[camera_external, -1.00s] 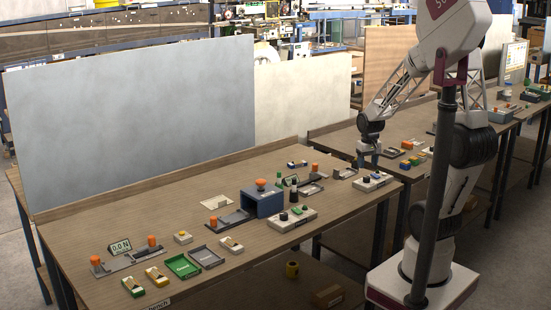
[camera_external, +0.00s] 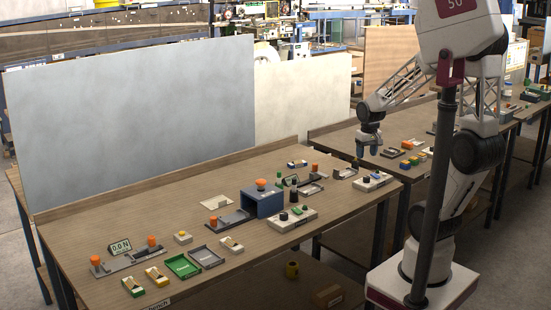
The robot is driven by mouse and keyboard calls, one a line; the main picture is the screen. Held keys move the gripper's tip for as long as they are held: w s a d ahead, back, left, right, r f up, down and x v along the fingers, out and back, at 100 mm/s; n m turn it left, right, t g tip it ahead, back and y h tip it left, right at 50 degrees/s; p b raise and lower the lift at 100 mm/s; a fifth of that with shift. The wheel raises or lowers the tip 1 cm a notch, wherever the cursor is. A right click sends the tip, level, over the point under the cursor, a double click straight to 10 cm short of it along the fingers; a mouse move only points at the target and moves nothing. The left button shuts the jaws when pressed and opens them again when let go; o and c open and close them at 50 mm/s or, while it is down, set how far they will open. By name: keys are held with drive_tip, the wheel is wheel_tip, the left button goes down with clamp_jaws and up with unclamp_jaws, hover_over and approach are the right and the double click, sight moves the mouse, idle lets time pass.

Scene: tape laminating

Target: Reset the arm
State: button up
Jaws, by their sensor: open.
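My gripper (camera_external: 366,153) hangs at the end of my arm above the far right end of the near bench, fingers pointing down. It is small in the picture and looks open, with nothing visible between its fingers. It is near a grey fixture (camera_external: 345,173) and a white control box with knobs (camera_external: 372,181); whether it touches anything cannot be told, but it appears to be above them.
The near bench (camera_external: 110,214) carries a blue box-shaped press (camera_external: 262,203), a green tray (camera_external: 181,266), a grey tray (camera_external: 207,257), a force display (camera_external: 121,247) and small colored blocks. A large grey panel (camera_external: 130,120) stands behind.

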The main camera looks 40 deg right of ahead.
drive_tip(key=s+a+r+n+t, duration=0.2)
drive_tip(key=s+a+r+n, duration=0.1)
drive_tip(key=s+a+r, duration=0.7)
drive_tip(key=shift+s+r, duration=0.35)
drive_tip(key=shift+s, duration=0.4)
idle(1.0)
